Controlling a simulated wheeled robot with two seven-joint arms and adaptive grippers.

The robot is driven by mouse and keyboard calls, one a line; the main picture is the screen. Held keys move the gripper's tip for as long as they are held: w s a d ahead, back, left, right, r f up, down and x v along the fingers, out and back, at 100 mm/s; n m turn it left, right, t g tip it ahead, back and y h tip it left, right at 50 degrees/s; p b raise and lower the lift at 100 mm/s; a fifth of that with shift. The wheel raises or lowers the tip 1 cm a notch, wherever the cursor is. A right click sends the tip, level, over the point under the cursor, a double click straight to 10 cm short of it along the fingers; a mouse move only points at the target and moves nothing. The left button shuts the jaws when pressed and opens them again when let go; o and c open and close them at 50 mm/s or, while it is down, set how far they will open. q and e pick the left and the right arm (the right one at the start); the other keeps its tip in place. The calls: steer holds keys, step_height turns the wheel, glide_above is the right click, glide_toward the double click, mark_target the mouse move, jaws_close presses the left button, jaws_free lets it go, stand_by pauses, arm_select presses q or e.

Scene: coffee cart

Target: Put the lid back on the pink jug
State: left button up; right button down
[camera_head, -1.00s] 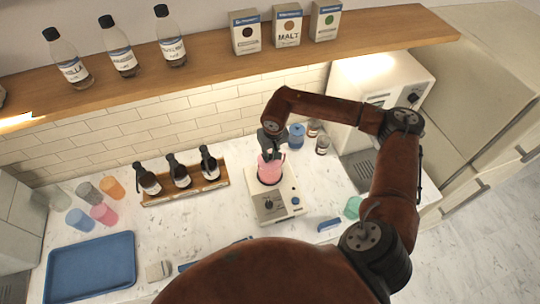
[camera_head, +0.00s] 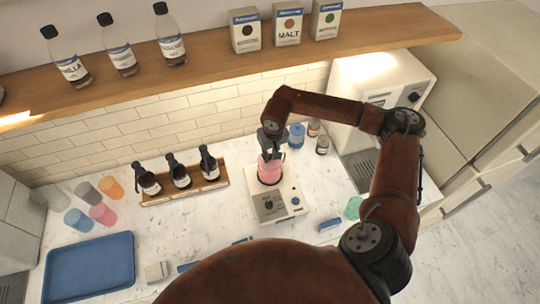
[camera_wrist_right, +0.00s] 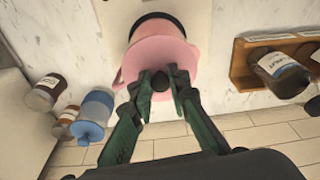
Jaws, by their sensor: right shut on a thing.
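The pink jug (camera_head: 269,174) stands on the white blender-like base (camera_head: 284,207) in the middle of the counter. In the right wrist view, the pink jug (camera_wrist_right: 165,28) shows above a wide pink lid (camera_wrist_right: 158,55) with a dark round knob (camera_wrist_right: 160,82). My right gripper (camera_head: 268,154) is over the jug's top; in the wrist view its green fingers (camera_wrist_right: 162,84) are closed around the knob. The lid appears on or very close to the jug's rim; I cannot tell if it is fully seated. My left gripper is not in view.
A wooden rack (camera_head: 204,188) of dark bottles stands left of the base. A blue jar (camera_head: 296,136) and small jars are behind right. A blue tray (camera_head: 92,268) and several coloured cups are at left. A green cup (camera_head: 353,207) is at right. A shelf (camera_head: 205,72) runs above.

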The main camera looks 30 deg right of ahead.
steer(key=shift+b, duration=0.35)
stand_by(0.6)
steer(key=c, duration=1.8)
jaws_free()
steer(key=shift+o, duration=0.3)
steer(key=o, duration=0.5)
steer(key=shift+r+p, duration=1.3)
steer(key=shift+r, duration=2.2)
